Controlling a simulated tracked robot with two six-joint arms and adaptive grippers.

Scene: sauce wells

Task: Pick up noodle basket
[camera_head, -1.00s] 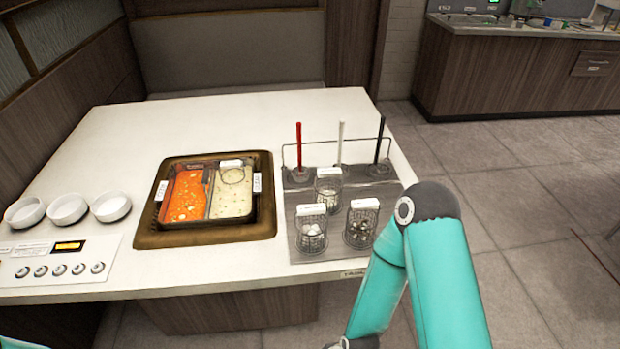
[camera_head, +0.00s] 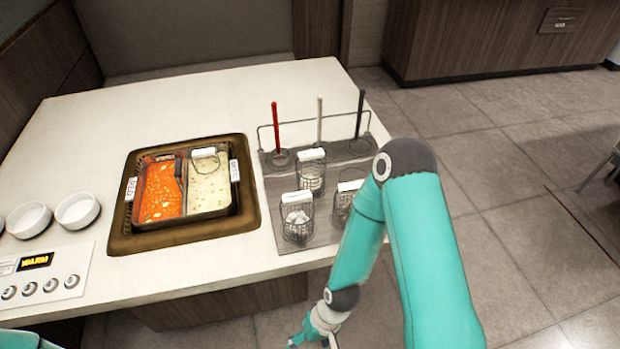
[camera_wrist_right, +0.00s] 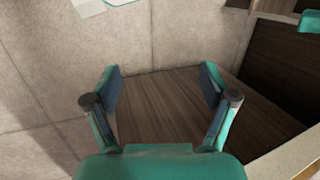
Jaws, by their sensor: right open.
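Three wire baskets with white tags stand on the grey rack at the table's right side. In the head view, the back basket (camera_head: 311,173) holds pale contents, the front left basket (camera_head: 297,220) holds whitish lumps, and the front right basket (camera_head: 343,208) is partly hidden by my right arm. I cannot tell for sure which holds noodles. My right gripper (camera_head: 308,338) is low in front of the table edge, below and apart from the baskets. In the right wrist view it (camera_wrist_right: 160,80) is open and empty, with floor and wood panel behind it. My left gripper is out of view.
A two-part pot (camera_head: 185,188) with red and pale broth sits in a brown-rimmed well left of the rack (camera_head: 270,180). Red, white and black handles stand upright at the rack's back. White bowls (camera_head: 77,211) and a control panel (camera_head: 45,280) are at left.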

